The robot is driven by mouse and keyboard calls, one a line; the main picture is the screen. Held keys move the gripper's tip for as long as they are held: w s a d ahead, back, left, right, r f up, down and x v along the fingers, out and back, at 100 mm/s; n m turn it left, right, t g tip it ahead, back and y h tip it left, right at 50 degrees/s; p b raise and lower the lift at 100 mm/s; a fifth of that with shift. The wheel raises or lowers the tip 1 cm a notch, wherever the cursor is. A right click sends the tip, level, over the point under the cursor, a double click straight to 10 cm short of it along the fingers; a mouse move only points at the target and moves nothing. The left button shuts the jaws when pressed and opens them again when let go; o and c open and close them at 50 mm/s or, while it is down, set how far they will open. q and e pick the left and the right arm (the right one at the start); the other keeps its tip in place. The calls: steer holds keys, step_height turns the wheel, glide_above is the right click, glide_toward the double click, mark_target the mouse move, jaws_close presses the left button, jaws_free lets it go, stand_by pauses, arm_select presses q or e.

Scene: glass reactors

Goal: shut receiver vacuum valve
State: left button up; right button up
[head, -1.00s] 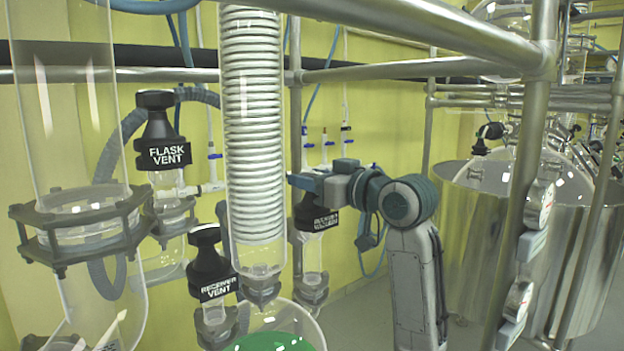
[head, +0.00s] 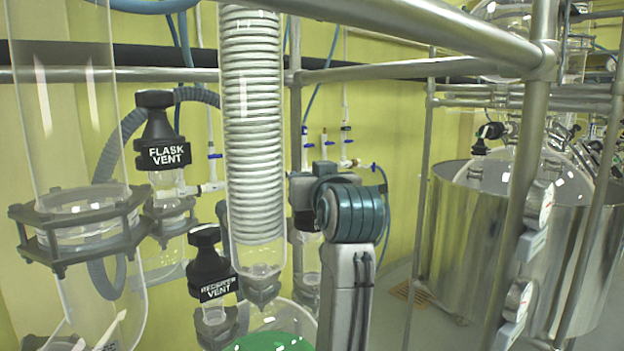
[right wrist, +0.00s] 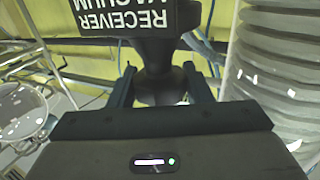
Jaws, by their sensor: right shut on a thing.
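The receiver vacuum valve shows in the right wrist view as a dark knob (right wrist: 160,88) with a black label (right wrist: 135,14) reading RECEIVER VACUUM upside down. The two fingers of my right gripper (right wrist: 159,72) sit on either side of the knob and are shut on it. In the head view my right arm covers most of this valve; part of its glass body (head: 306,262) shows below, and its label is not readable there. My left gripper is not in view.
The receiver vent valve (head: 210,270) and flask vent valve (head: 160,140) stand to the left. The coiled glass condenser (head: 252,130) is close left of my right arm. A metal frame pole (head: 520,190) and steel vessel (head: 460,250) stand right.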

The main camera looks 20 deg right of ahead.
steer(key=o, duration=0.8)
steer(key=shift+c, duration=0.2)
steer(key=n+y, duration=0.2)
steer(key=y, duration=0.1)
steer(key=n+y, duration=0.2)
steer(key=y, duration=0.1)
steer(key=shift+d+g+y, duration=0.2)
steer(key=shift+g+y, duration=0.1)
steer(key=shift+g, duration=0.1)
steer(key=shift+a+n+g+y, duration=0.15)
steer(key=shift+n+g+y, duration=0.55)
steer(key=shift+n+y, duration=0.7)
steer(key=shift+a, duration=0.1)
steer(key=c, duration=0.8)
steer(key=shift+o, duration=0.2)
steer(key=shift+a+m+t+h, duration=0.1)
steer(key=shift+m+t+h, duration=0.8)
steer(key=shift+m+h, duration=2.5)
steer(key=shift+h, duration=1.3)
